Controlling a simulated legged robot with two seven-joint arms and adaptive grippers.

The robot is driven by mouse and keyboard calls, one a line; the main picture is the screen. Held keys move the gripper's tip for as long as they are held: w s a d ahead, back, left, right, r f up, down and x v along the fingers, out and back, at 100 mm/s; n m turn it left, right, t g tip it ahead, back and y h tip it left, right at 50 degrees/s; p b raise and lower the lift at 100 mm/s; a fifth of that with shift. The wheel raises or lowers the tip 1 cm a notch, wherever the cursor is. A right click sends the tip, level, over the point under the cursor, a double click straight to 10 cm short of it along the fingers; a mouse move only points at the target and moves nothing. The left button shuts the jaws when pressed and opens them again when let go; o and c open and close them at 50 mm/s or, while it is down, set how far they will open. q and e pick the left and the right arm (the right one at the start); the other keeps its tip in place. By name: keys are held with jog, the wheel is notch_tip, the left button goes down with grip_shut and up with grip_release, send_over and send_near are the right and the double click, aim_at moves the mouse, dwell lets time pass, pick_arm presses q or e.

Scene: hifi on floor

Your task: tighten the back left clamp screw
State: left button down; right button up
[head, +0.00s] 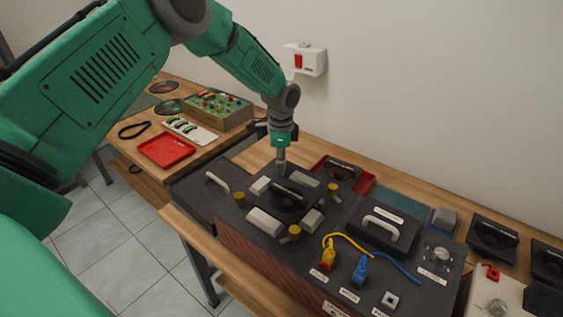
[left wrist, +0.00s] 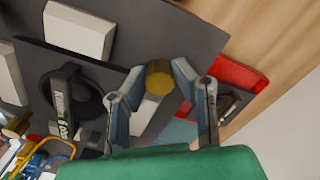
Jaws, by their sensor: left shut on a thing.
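The back left clamp screw, a brass round knob (left wrist: 159,80), shows between the fingers of my left gripper (left wrist: 158,74) in the left wrist view. The gripper is shut on it. In the head view my left gripper (head: 281,168) points down at the back left of the dark plate and hides that screw. Three other brass clamp screws show there: front left (head: 239,198), front right (head: 294,233) and back right (head: 333,189). Pale blocks (head: 264,222) and a dark round part with a black bar (head: 290,196) lie among them. My right gripper is not in view.
The dark box's top carries a yellow plug (head: 327,257), a blue plug (head: 360,270) and a handled cover (head: 383,227). A red tray (head: 364,182) lies behind it. On the left stand a green board (head: 217,108) and another red tray (head: 166,150). A wall box (head: 305,59) hangs behind.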

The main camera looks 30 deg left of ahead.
pick_arm(q)
jog(key=shift+w+r, duration=0.15)
jog(key=shift+w, duration=0.05)
jog(key=c, duration=1.3)
grip_release()
jog(key=shift+a, duration=0.1)
notch_tip(320, 180, up, 12)
jog(key=shift+f, duration=0.2)
jog(key=shift+f, duration=0.1)
